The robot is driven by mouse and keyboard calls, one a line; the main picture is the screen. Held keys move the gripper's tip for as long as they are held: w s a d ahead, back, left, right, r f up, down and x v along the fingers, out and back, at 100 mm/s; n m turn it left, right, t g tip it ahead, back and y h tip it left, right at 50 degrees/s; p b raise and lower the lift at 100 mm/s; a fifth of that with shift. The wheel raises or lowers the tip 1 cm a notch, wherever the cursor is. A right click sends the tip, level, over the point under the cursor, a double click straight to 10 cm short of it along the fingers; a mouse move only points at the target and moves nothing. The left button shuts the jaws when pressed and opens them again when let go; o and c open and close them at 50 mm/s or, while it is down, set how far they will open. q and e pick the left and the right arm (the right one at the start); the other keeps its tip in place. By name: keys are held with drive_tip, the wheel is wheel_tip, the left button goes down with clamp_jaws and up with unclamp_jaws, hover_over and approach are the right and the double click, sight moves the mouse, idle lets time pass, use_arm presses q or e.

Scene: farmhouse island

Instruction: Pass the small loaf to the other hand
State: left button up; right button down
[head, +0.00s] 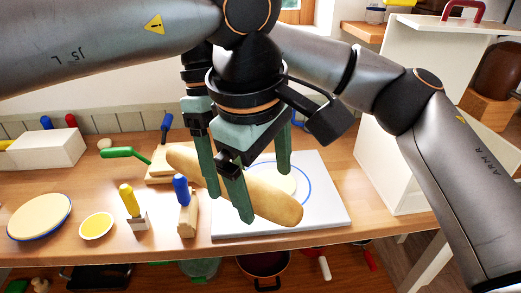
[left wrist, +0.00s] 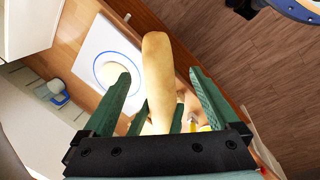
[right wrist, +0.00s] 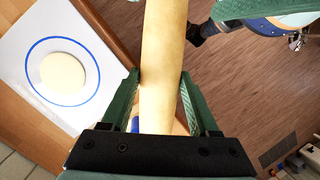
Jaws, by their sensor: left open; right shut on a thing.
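The small loaf (head: 278,203) is long, golden brown, and hangs tilted above the worktop's front part. My right gripper (head: 207,170) is shut on it toward its left end in the head view, partly hidden behind my left one; the right wrist view shows the loaf (right wrist: 163,60) between its fingers. My left gripper (head: 264,196) is open, farther right along the loaf. In the left wrist view the loaf (left wrist: 158,70) runs between its spread fingers, with gaps on both sides.
On the left stand a blue-rimmed plate (head: 40,216), a yellow bowl (head: 97,226), and yellow-handled (head: 129,200) and blue-handled (head: 181,189) tools. A white shelf unit (head: 395,120) stands right.

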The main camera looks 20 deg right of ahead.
sight(268, 194)
use_arm(q)
drive_tip(key=shift+x, duration=2)
drive_tip(key=shift+c, duration=0.2)
clamp_jaws()
use_arm(e)
drive_tip(key=shift+c, duration=0.3)
unclamp_jaws()
